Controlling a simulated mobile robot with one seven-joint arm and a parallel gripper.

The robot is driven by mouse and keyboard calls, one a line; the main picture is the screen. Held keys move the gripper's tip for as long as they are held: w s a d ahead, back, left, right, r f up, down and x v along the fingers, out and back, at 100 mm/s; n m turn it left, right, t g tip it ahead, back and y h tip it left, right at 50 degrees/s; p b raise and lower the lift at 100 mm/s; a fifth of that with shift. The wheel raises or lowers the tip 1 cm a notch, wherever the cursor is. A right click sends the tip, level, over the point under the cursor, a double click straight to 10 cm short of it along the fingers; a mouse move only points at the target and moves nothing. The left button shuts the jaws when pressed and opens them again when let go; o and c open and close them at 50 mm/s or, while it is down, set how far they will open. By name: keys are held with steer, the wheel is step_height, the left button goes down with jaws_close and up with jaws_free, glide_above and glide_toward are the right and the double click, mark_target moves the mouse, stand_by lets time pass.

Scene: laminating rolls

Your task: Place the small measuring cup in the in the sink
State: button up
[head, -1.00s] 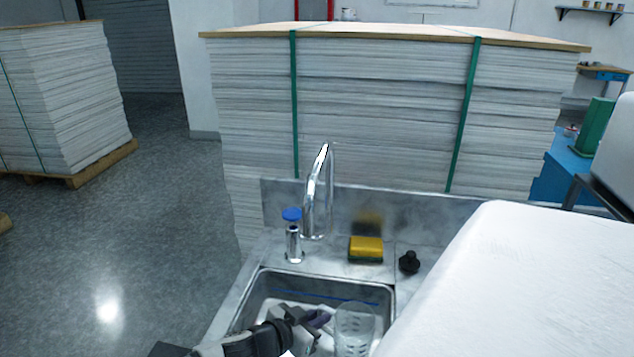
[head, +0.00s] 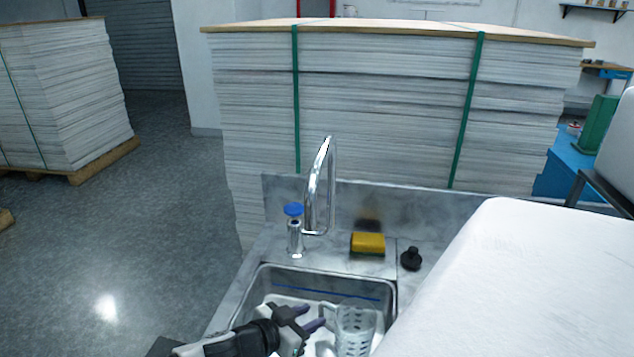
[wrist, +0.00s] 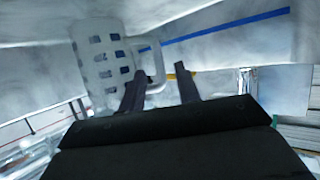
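The clear measuring cup (head: 357,334) is inside the metal sink basin (head: 385,296), toward its right side. Its handle points left toward my gripper. My gripper (head: 314,318) is at the left of the cup, over the basin, with its fingers apart and nothing seen between them. In the wrist view, the cup (wrist: 97,62) shows at the upper left with its handle close to the left finger of my gripper (wrist: 160,85). I cannot tell whether that finger touches the handle. The cup's base is partly cut off in the head view.
A faucet (head: 318,190) and a blue-capped dispenser (head: 294,232) stand behind the basin. A yellow sponge (head: 367,243) and a black stopper (head: 411,258) lie on the back ledge. A white surface (head: 520,280) rises close on the right.

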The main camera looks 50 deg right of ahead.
steer(key=v, duration=0.4)
steer(key=shift+r, duration=0.1)
